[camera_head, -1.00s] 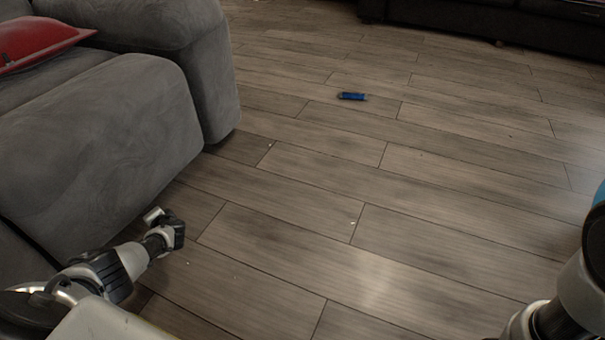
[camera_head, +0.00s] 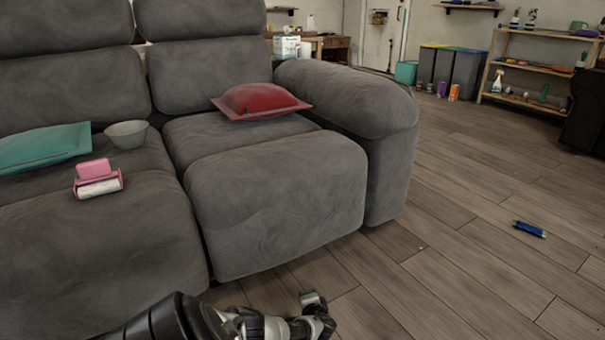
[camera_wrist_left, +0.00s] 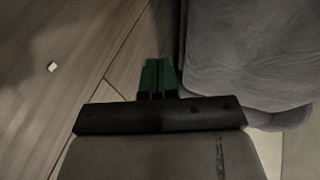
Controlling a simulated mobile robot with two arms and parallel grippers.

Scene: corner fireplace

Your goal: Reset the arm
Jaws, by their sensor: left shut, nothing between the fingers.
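My left arm comes in at the bottom of the head view, with its gripper (camera_head: 313,298) low in front of the grey sofa (camera_head: 275,200), above the wooden floor. In the left wrist view the green fingertips (camera_wrist_left: 158,75) of this gripper are together with nothing between them. The sofa's grey side (camera_wrist_left: 250,55) fills the right of that view, close to the fingers. My right gripper is out of view.
A blue cylindrical object (camera_head: 529,229) lies on the floor at right. Shelves (camera_head: 535,70) and bins (camera_head: 452,70) stand far back. The floor between is mostly clear.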

